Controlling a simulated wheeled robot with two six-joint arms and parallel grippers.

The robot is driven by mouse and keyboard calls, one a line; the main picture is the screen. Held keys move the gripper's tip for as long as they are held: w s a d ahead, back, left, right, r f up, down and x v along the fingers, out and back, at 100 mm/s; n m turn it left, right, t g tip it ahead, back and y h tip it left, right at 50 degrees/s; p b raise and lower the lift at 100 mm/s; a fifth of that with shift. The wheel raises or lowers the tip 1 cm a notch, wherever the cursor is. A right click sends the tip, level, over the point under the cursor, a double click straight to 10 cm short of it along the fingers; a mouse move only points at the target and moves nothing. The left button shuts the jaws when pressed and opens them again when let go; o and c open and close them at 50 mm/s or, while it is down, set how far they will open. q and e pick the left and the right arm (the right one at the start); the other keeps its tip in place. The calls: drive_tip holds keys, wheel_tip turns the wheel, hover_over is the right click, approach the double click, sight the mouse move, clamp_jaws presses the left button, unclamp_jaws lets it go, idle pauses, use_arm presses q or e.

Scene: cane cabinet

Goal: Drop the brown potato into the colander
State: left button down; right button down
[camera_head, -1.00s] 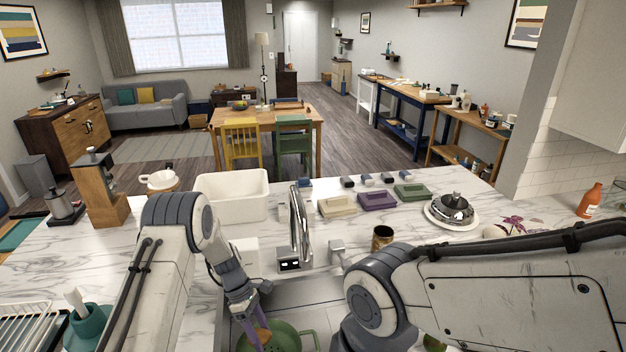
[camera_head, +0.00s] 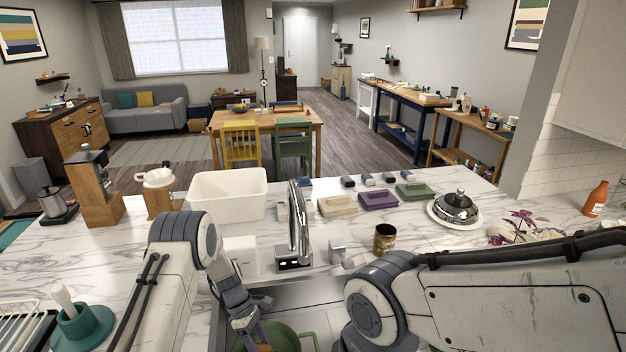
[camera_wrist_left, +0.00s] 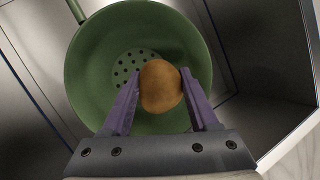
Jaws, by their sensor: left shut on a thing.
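The brown potato (camera_wrist_left: 160,88) is between the purple fingers of my left gripper (camera_wrist_left: 160,74) in the left wrist view. The gripper is shut on it. The green colander (camera_wrist_left: 88,58), with holes in its bottom, lies behind the potato in that view, so the potato is over its bowl. The gap between potato and colander bottom is hard to judge. In the head view the colander (camera_head: 300,340) is partly cut off at the bottom edge, beside my left gripper. My right arm shows at the right, but its gripper is out of view.
The colander stands in the metal sink. A chrome faucet (camera_head: 298,225) rises just behind it. A white basin (camera_head: 228,197), a brown jar (camera_head: 384,238) and several sponge-like blocks sit on the marble counter. A teal holder (camera_head: 82,328) stands at the left front.

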use_arm(q)
drive_tip(key=shift+c, duration=0.4)
unclamp_jaws()
drive_tip(key=shift+w+a+r+b, duration=0.2)
drive_tip(key=shift+w+r+b, duration=0.1)
drive_tip(key=shift+r, duration=0.15)
drive_tip(key=b+v, duration=0.3)
drive_tip(key=v, duration=0.5)
drive_tip(key=s+d+r+m+y, duration=0.2)
drive_tip(key=s+d+r+m, duration=0.25)
drive_tip(key=d+r, duration=0.35)
drive_tip(key=s+d+r+m+t+y, duration=0.1)
drive_tip(key=s+d+r+m, duration=0.15)
drive_tip(key=s+m, duration=0.3)
drive_tip(key=s+d+r+m+t+b, duration=0.1)
drive_tip(key=s+r+m, duration=0.3)
drive_tip(key=s, duration=0.2)
drive_tip(key=s+d+r+m+t+y, duration=0.1)
drive_tip(key=s+d+r+m, duration=0.1)
drive_tip(key=s+r+m, duration=0.3)
drive_tip(key=s+a+f+m, duration=0.1)
drive_tip(key=s+m, duration=0.3)
drive_tip(key=s, duration=0.5)
drive_tip(key=shift+a+f+m+t+h+b, duration=0.25)
drive_tip(key=shift+f+m+t+h+b, duration=0.05)
drive_tip(key=shift+m+t, duration=0.1)
